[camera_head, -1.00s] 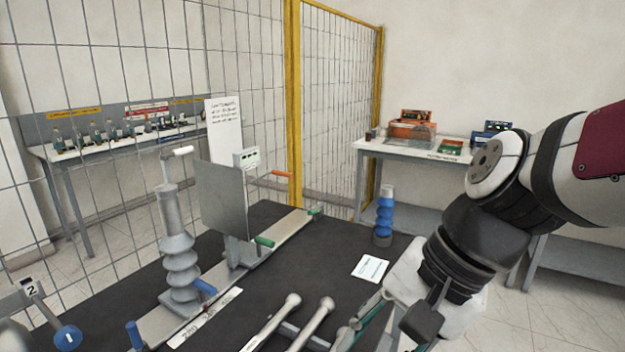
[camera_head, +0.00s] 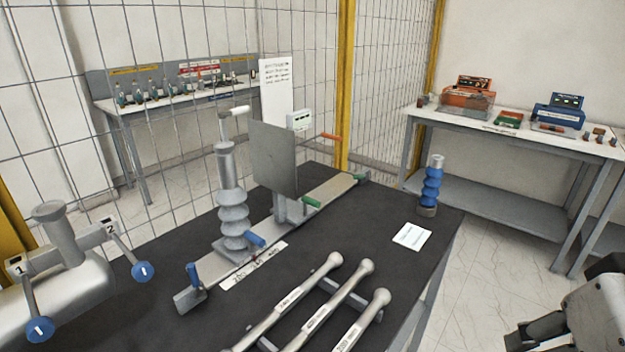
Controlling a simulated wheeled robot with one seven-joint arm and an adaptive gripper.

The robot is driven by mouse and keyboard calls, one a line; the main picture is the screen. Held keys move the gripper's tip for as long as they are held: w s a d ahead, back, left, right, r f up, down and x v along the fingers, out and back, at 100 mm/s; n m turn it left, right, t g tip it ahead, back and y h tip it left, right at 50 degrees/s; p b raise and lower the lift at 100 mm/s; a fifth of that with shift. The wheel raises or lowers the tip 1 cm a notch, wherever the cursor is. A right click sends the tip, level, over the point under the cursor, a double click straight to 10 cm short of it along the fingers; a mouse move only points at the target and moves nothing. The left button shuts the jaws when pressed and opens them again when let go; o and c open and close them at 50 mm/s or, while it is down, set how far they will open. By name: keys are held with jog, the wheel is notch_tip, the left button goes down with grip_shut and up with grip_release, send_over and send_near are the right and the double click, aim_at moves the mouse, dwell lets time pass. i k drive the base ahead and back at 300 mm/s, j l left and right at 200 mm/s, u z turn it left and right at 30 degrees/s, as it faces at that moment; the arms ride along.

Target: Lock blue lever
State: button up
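A long grey rail fixture on the dark table carries a grey ribbed bushing (camera_head: 232,205). One blue lever (camera_head: 193,276) stands roughly upright at the rail's near left end. Another blue lever (camera_head: 256,240) sticks out sideways at the bushing's foot. I cannot tell which lever is meant or whether either is locked. My gripper (camera_head: 540,332) shows only in part at the bottom right edge, over the floor and well away from both levers. Its fingers are dark and cut off by the frame, so their opening cannot be judged.
A grey plate (camera_head: 275,158) and green-handled levers (camera_head: 311,202) stand farther along the rail. Several long grey rods (camera_head: 318,318) lie in front. A blue ribbed bushing (camera_head: 431,187) stands at the right corner. A grey fixture with round blue knobs (camera_head: 143,271) is at left. Wire fencing stands behind.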

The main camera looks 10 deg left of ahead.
aim_at(198, 292)
jog(key=u, duration=1.25)
jog(key=i+l, duration=0.65)
jog(key=l, duration=0.2)
